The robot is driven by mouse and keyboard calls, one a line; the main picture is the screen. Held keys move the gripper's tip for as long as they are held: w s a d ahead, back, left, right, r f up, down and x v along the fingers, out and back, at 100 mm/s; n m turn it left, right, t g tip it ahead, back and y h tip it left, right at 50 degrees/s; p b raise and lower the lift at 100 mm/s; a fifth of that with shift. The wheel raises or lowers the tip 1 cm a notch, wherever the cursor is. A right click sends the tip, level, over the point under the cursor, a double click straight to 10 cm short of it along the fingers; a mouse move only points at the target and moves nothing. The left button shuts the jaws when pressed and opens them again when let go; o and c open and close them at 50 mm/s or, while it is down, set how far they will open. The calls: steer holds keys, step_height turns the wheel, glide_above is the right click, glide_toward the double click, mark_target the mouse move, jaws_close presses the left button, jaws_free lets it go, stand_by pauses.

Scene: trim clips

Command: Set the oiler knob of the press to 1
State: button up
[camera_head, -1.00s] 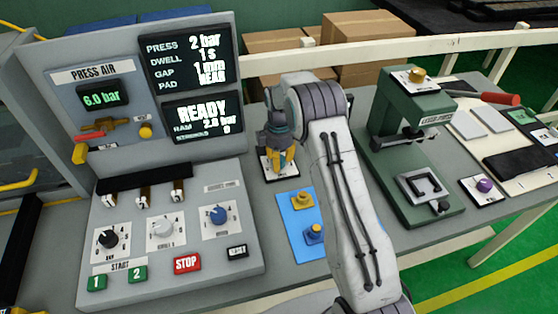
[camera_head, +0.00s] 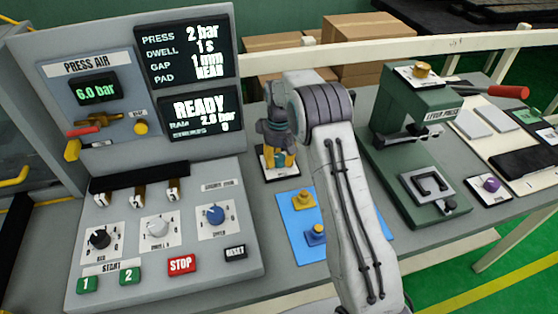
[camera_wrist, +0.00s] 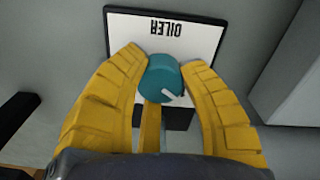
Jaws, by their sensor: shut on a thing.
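The oiler knob (camera_wrist: 163,77) is a teal round knob with a white pointer mark, seen in the wrist view. It stands on a white plate (camera_wrist: 205,30) labelled OILER, which appears upside down there. The yellow fingers of my gripper (camera_wrist: 160,75) are closed around the knob from both sides. The white mark points to the lower right in the wrist view. No scale numbers show in the wrist view; the fingers cover part of the plate. In the head view my gripper (camera_head: 277,160) points down at the oiler plate (camera_head: 266,175), between the press console and the blue mat.
The press console (camera_head: 165,230) with knobs, switches and screens stands at left. A blue mat (camera_head: 290,227) with two yellow-and-blue parts lies in front of the gripper. A green lever press (camera_head: 420,110) stands at right, beside a purple knob (camera_head: 492,184).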

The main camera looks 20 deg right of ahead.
mark_target(279, 158)
steer(key=shift+s+f+m, duration=0.2)
steer(key=shift+m, duration=0.4)
steer(key=o, duration=1.2)
steer(key=shift+r, duration=0.1)
steer(key=shift+w, duration=0.1)
steer(key=shift+r, duration=0.1)
step_height(279, 158, up, 12)
